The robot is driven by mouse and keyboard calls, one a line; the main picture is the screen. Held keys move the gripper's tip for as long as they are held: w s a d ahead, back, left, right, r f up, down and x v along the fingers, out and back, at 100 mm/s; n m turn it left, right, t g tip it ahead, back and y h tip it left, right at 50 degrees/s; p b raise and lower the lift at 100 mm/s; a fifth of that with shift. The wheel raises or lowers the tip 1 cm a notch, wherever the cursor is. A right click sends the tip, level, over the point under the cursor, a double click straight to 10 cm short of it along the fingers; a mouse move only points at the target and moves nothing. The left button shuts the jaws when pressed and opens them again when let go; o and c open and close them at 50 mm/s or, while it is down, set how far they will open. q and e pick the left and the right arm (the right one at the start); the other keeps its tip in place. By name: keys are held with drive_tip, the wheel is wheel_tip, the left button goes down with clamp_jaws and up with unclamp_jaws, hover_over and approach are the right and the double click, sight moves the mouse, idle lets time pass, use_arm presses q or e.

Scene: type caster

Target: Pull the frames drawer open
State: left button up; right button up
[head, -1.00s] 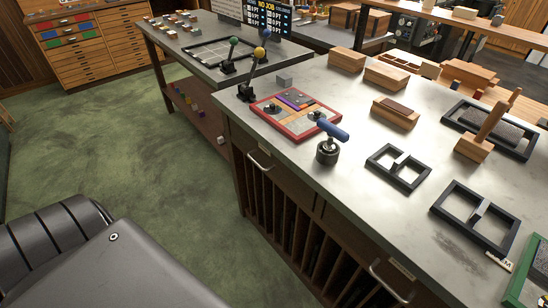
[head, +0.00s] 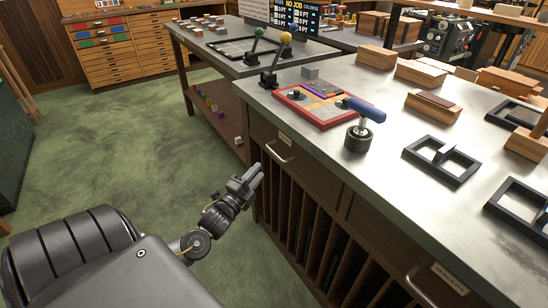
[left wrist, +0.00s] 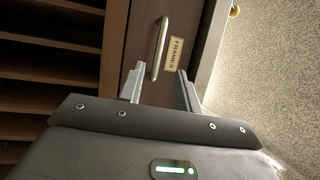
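The frames drawer (head: 310,168) is a dark wood drawer front under the bench top, flush with the cabinet. Its metal bar handle (head: 280,152) and a small label sit near its left end. In the left wrist view the handle (left wrist: 158,48) stands beside the label reading FRAMES (left wrist: 174,53). My left gripper (head: 251,178) is in front of the cabinet, left of and below the handle. In the left wrist view its two fingers (left wrist: 161,84) are apart with nothing between them, and the handle is a little beyond the tips. My right gripper is not in view.
The metal bench top (head: 330,95) juts above the drawer. Open vertical slots (head: 300,225) lie below it. Another drawer handle (head: 418,288) is at the lower right. Green floor (head: 120,150) is clear to the left.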

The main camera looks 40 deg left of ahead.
sight(274, 151)
use_arm(q)
drive_tip(key=w, duration=0.3)
drive_tip(key=w+r, duration=0.1)
drive_tip(key=w, duration=0.3)
drive_tip(key=w+a, duration=0.1)
drive_tip(key=w, duration=0.2)
drive_tip(key=shift+w+a+r, duration=0.1)
drive_tip(key=shift+w+r, duration=0.25)
drive_tip(key=shift+c, duration=0.4)
clamp_jaws()
